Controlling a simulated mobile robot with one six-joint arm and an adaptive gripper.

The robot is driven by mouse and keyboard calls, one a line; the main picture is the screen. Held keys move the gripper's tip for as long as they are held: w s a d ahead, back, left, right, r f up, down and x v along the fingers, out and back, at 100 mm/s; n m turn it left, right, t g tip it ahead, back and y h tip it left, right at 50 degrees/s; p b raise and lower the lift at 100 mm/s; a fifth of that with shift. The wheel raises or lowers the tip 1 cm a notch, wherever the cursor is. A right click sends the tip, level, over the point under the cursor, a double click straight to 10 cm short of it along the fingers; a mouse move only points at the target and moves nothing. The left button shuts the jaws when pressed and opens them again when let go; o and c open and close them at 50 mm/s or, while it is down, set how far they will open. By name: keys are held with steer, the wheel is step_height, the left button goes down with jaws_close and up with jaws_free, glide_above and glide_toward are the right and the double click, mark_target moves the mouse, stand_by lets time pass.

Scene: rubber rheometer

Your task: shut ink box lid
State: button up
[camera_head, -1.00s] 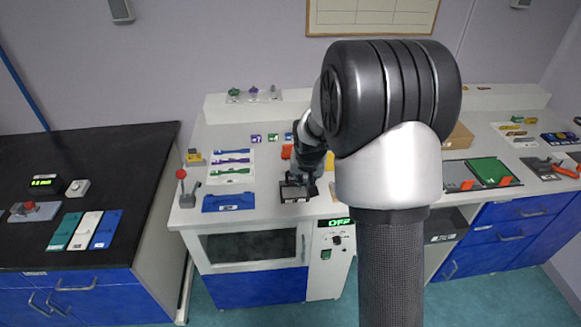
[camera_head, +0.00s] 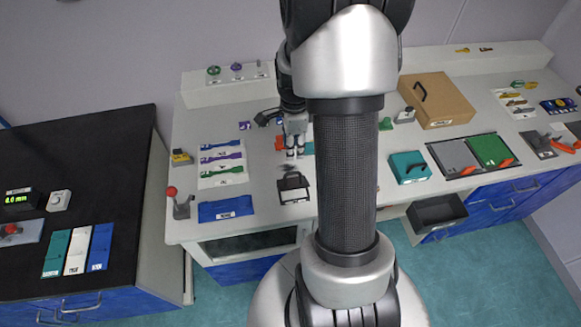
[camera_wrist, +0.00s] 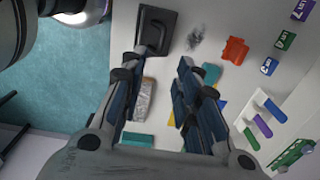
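The ink box, which I take to be the black box with a white front label and a thin handle (camera_head: 293,189), stands near the front edge of the white bench. In the wrist view the black box (camera_wrist: 157,30) is at the top, just beyond my left finger. Its dark top looks flat there, but I cannot tell for sure whether the lid is fully down. My gripper (camera_head: 294,152) is behind and above the box, apart from it. In the wrist view its two fingers (camera_wrist: 161,66) are spread with nothing held between them.
A dark smudge (camera_wrist: 196,38) shows beside the box. An orange piece (camera_wrist: 236,50) and a grey-brown block (camera_wrist: 145,98) lie nearby. A blue flat tray (camera_head: 227,208) is left of the box, and a teal box (camera_head: 410,167) stands to the right, past my arm.

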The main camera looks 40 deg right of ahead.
mark_target(292, 173)
steer(key=f, duration=0.4)
steer(key=f+b, duration=0.1)
steer(key=f, duration=0.3)
steer(key=f+b, duration=0.1)
steer(key=f, duration=0.3)
steer(key=shift+w+d+f, duration=0.1)
steer(key=shift+w, duration=0.15)
jaws_close()
